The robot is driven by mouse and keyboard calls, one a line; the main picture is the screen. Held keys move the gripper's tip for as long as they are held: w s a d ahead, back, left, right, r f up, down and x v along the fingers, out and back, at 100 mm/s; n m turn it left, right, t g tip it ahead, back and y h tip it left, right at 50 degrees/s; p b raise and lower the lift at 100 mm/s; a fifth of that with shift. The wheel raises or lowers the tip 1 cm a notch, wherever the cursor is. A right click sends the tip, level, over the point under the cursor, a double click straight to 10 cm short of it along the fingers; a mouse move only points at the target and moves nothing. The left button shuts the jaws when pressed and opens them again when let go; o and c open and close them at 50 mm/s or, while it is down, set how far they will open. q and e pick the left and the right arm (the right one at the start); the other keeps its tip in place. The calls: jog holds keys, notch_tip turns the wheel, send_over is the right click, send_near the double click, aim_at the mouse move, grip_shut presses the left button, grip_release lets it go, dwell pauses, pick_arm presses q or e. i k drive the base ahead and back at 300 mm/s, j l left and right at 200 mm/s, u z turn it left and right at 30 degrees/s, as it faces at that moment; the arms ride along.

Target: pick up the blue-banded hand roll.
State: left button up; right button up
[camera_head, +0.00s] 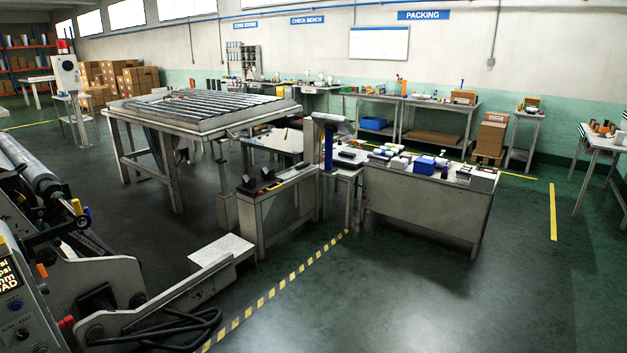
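Several small pale rolls or packs lie on the grey bench (420,205) right of the middle, some with dark or coloured parts. They are too small for me to tell which one is the blue-banded hand roll. A blue box-like item (424,165) sits among them near the front edge of the bench top. Neither of my grippers is in view.
A winder machine (70,260) fills the left foreground, with black cables on the floor. A slatted table (195,115) stands behind. A weighing stand (330,140) adjoins the bench's left end. Open floor (400,300) lies in front of the bench.

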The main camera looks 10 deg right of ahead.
aim_at(391, 154)
jog(key=i+l+z, duration=0.3)
jog(key=i, duration=0.25)
jog(key=i+l+z, duration=0.15)
jog(key=i+z, duration=0.15)
jog(key=i, duration=0.25)
jog(key=i+z, duration=0.3)
jog(key=i, duration=1.95)
jog(key=i+u, duration=0.1)
jog(key=i, duration=0.45)
jog(key=i+l+u, duration=0.15)
jog(key=i, duration=0.35)
jog(key=i+l+u, duration=0.1)
jog(key=i, duration=0.45)
jog(key=i+l+u, duration=0.1)
jog(key=i, duration=0.4)
jog(key=l, duration=0.05)
